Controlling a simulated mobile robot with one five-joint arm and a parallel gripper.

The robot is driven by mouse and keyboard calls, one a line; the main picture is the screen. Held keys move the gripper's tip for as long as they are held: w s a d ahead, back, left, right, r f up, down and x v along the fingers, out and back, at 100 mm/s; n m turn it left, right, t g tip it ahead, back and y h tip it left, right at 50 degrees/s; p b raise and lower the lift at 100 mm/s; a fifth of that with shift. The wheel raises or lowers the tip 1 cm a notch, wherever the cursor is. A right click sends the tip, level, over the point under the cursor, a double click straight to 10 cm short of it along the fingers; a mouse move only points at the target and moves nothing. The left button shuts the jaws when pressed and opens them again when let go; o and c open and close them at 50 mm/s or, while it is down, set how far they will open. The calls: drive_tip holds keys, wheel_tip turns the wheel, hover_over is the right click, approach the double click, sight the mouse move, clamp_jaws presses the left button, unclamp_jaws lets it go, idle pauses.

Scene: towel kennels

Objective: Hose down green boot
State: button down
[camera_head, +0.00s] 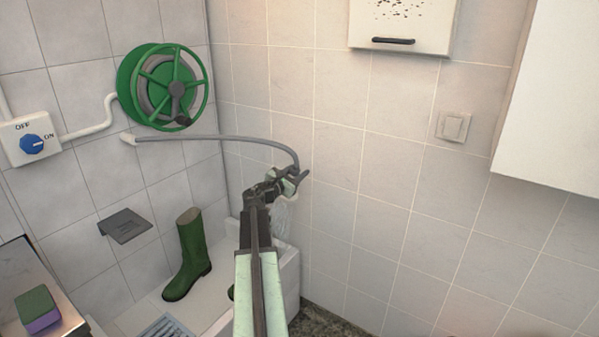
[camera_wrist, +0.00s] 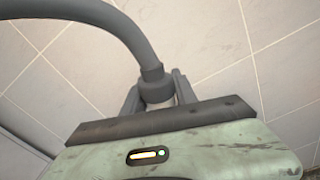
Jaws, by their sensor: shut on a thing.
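The green boot (camera_head: 190,256) stands upright in the white basin, left of my arm. A second dark green piece (camera_head: 231,292) shows beside my arm, mostly hidden by it. My gripper (camera_head: 290,180) is raised above the basin's right side, to the right of the boot and higher than it. It is shut on the end of the grey hose (camera_head: 220,138). In the wrist view, the hose (camera_wrist: 112,22) bends down to a collar between the jaws of my gripper (camera_wrist: 157,95). A pale, streaky patch below the gripper looks like water spray; where it lands is hidden.
The green hose reel (camera_head: 165,85) hangs on the left wall. The blue valve knob (camera_head: 31,144) appears turned towards ON. The basin (camera_head: 290,275) has a drain grate (camera_head: 166,329). A green and purple sponge (camera_head: 38,311) lies at lower left. A white cabinet (camera_head: 555,100) juts out at right.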

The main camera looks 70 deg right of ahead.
sight(293, 167)
drive_tip(key=shift+r+p, duration=1.45)
drive_tip(key=shift+r, duration=0.2)
drive_tip(key=shift+v, duration=1.5)
drive_tip(key=shift+f, duration=0.1)
drive_tip(key=shift+w+a, duration=0.1)
drive_tip(key=shift+w, duration=0.05)
